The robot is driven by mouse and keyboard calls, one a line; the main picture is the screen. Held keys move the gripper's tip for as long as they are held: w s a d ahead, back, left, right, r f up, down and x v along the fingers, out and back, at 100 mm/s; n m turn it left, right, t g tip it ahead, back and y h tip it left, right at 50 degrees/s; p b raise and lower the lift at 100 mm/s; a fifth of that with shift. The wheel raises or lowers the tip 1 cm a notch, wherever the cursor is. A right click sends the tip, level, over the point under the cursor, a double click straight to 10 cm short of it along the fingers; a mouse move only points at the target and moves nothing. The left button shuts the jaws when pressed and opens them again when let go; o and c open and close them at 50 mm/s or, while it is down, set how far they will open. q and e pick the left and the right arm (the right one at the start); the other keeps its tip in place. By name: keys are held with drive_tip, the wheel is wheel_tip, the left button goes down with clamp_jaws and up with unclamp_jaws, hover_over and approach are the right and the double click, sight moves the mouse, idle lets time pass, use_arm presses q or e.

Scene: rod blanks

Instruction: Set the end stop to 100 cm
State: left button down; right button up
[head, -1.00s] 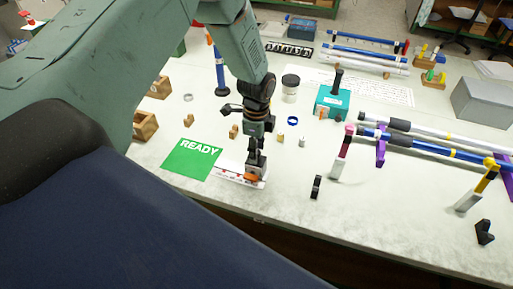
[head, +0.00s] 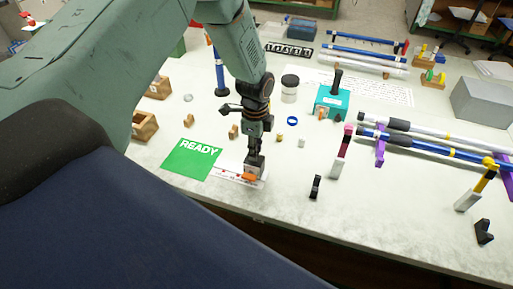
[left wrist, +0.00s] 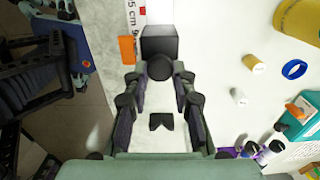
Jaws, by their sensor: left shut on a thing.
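The end stop is a grey block (head: 254,171) with an orange pointer (head: 249,178), on a white scale strip (head: 229,174) near the table's front edge. My left gripper (head: 256,153) points down onto it from above. In the left wrist view the block (left wrist: 160,42) is dark grey, with a round black knob between the fingertips (left wrist: 160,72). The fingers are shut on that knob. The orange pointer (left wrist: 127,48) lies beside the scale (left wrist: 139,14), whose marks are partly cut off; the pointed-at value is not readable. My right gripper is not in view.
A green READY card (head: 191,160) lies left of the scale. Small wooden pieces (head: 233,131), a blue ring (head: 292,121) and a teal block (head: 331,100) stand behind. A black bracket (head: 315,187) and long rods (head: 420,150) lie to the right.

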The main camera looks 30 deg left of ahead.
use_arm(q)
drive_tip(key=s+a+p, duration=0.1)
drive_tip(key=s+a, duration=0.1)
drive_tip(key=a, duration=0.7)
drive_tip(key=shift+s+a, duration=0.15)
drive_tip(key=shift+a, duration=0.15)
drive_tip(key=c, duration=1.1)
unclamp_jaws()
drive_tip(key=shift+r, duration=0.1)
wheel_tip(320, 180, up, 12)
drive_tip(key=shift+f, duration=0.1)
